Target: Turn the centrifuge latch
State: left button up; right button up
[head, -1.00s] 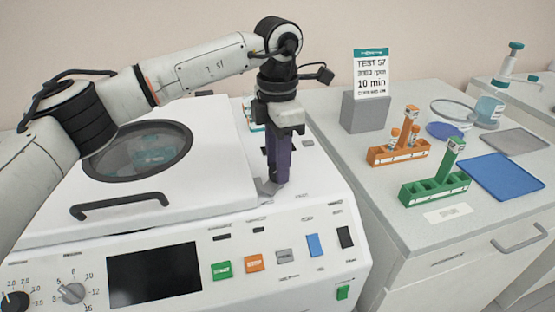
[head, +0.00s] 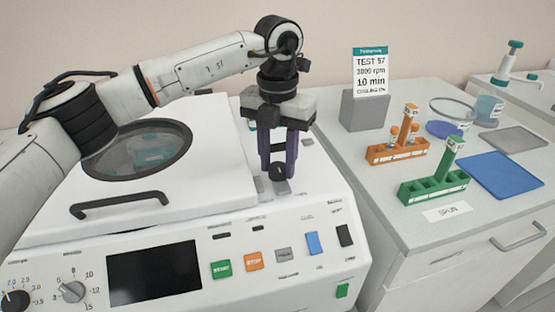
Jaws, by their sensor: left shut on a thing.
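The white centrifuge (head: 190,225) fills the left and middle of the head view, with its lid (head: 215,195) down. The grey latch (head: 282,187) is on the top face at the lid's right edge, with a dark round part (head: 277,173) above it. My left gripper (head: 278,172) points straight down over the latch, its two purple fingers side by side and shut on it. The fingers hide part of the latch, so its exact angle is hard to tell. My right gripper is not in view.
The front panel has a dark screen (head: 154,273), a green button (head: 221,269), an orange button (head: 253,262) and dials. On the right bench stand an orange rack (head: 398,152), a green rack (head: 433,186), a blue mat (head: 502,176) and a sign (head: 370,72) on a grey block.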

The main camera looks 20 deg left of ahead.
aim_at(278, 168)
pick_arm(q)
jog(key=shift+n, duration=0.3)
jog(key=o, duration=1.1)
jog(key=shift+c, duration=0.2)
jog(key=shift+r, duration=0.15)
notch_tip(278, 168, up, 10)
